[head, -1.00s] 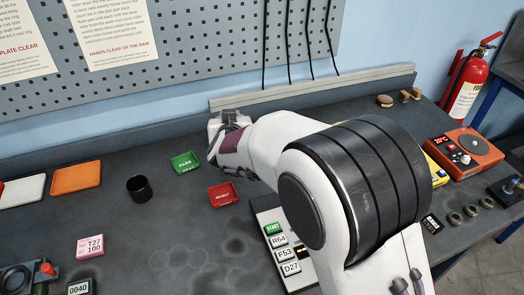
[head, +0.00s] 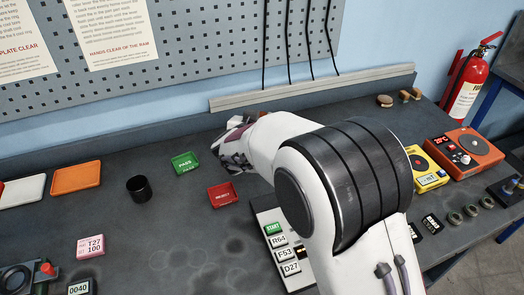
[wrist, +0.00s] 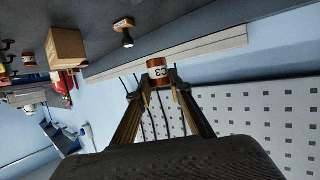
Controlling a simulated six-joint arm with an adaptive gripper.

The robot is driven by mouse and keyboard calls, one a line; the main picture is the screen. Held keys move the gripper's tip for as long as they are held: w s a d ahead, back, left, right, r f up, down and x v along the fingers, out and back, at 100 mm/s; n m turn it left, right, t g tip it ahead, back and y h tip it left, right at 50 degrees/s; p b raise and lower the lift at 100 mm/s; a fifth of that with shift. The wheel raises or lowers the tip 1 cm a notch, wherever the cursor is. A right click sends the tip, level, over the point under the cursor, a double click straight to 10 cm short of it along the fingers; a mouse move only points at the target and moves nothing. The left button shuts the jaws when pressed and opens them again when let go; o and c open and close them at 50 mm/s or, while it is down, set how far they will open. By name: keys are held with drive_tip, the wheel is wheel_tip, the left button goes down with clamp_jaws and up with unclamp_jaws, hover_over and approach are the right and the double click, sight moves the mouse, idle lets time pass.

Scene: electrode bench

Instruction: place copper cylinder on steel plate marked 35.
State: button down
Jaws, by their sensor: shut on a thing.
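A copper cylinder (wrist: 158,72) labelled C3 is held between the fingertips of my gripper (wrist: 156,84) in the wrist view. The gripper is shut on its sides. In the head view my gripper (head: 232,152) is behind the red and green trays, and the cylinder cannot be made out there. An orange device (head: 464,153) with a round steel-grey plate and a red display stands at the right; its digits are too small to read surely. A yellow device (head: 427,172) with a display stands beside it, partly hidden by my arm.
A green tray (head: 185,163), a red tray (head: 222,195) and a black cup (head: 139,188) are near my gripper. A labelled panel (head: 267,217) lies under my arm. Dark rings (head: 472,210) lie at the right. A pegboard wall (head: 200,45) bounds the back.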

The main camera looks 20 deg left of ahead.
idle(0.4)
drive_tip(key=shift+f, duration=3.05)
drive_tip(key=shift+f, duration=1.9)
drive_tip(key=shift+f, duration=0.1)
drive_tip(key=c, duration=1.8)
unclamp_jaws()
drive_tip(key=shift+f, duration=0.1)
